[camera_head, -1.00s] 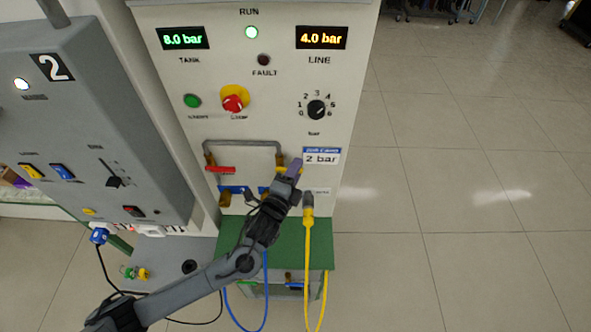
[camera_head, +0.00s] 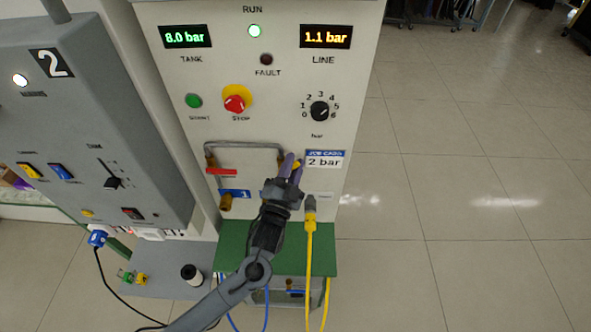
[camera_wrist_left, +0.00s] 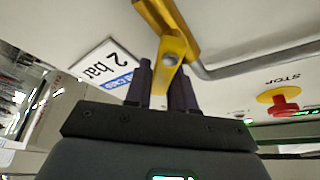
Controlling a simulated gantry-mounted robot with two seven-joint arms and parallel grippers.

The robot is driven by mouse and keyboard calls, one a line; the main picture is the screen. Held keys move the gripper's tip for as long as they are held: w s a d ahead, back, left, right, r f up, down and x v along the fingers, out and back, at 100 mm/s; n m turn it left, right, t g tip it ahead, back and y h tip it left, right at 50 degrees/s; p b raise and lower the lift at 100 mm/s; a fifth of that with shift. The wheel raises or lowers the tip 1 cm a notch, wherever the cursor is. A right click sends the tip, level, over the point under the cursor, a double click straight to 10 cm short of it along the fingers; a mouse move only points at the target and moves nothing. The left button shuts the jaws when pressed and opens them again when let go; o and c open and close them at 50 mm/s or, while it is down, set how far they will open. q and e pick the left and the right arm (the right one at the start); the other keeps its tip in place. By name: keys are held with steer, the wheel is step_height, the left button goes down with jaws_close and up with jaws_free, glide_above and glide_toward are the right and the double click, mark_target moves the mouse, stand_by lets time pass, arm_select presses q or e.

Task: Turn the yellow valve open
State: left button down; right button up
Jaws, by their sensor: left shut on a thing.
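The yellow valve's lever (camera_wrist_left: 170,52) hangs from a brass-coloured valve body in the left wrist view, with its end between my two dark fingers. My left gripper (camera_wrist_left: 164,84) is shut on this lever. In the head view my left gripper (camera_head: 291,166) is at the right end of the grey pipe on the panel, left of the 2 bar job card (camera_head: 324,160). It hides most of the valve there. The LINE display (camera_head: 326,36) reads 1.1 bar and the TANK display (camera_head: 185,36) reads 8.0 bar. My right gripper is not in view.
A yellow cable (camera_head: 309,260) hangs just right of my wrist. The red stop button (camera_head: 235,104) and black dial (camera_head: 319,111) are above. Open floor lies to the right.

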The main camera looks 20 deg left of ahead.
arm_select(q)
steer(key=n+y, duration=0.1)
steer(key=n, duration=0.1)
steer(key=a+n+y+b, duration=0.1)
steer(key=n, duration=0.1)
steer(key=n+y, duration=0.1)
steer(key=n, duration=0.1)
steer(key=shift+s+a+r+t, duration=0.25)
steer(key=shift+r+t, duration=0.05)
steer(key=shift+r, duration=0.05)
steer(key=shift+s+a+r+n+y+b, duration=0.1)
steer(key=shift+a+n+y+b, duration=0.15)
steer(key=shift+n+y, duration=0.6)
steer(key=shift+s+a+r+n+y+b, duration=0.1)
steer(key=shift+a+n+y+b, duration=0.2)
steer(key=shift+n, duration=1.1)
steer(key=shift+s+a+r+n+y+b, duration=0.15)
steer(key=shift+n+y, duration=0.4)
steer(key=shift+n, duration=0.6)
steer(key=shift+w+a+f, duration=0.1)
steer(key=c, duration=1)
jaws_free()
steer(key=shift+c, duration=0.2)
steer(key=b+v, duration=0.1)
steer(key=v, duration=0.9)
steer(key=shift+s+d, duration=0.25)
steer(key=shift+s, duration=0.2)
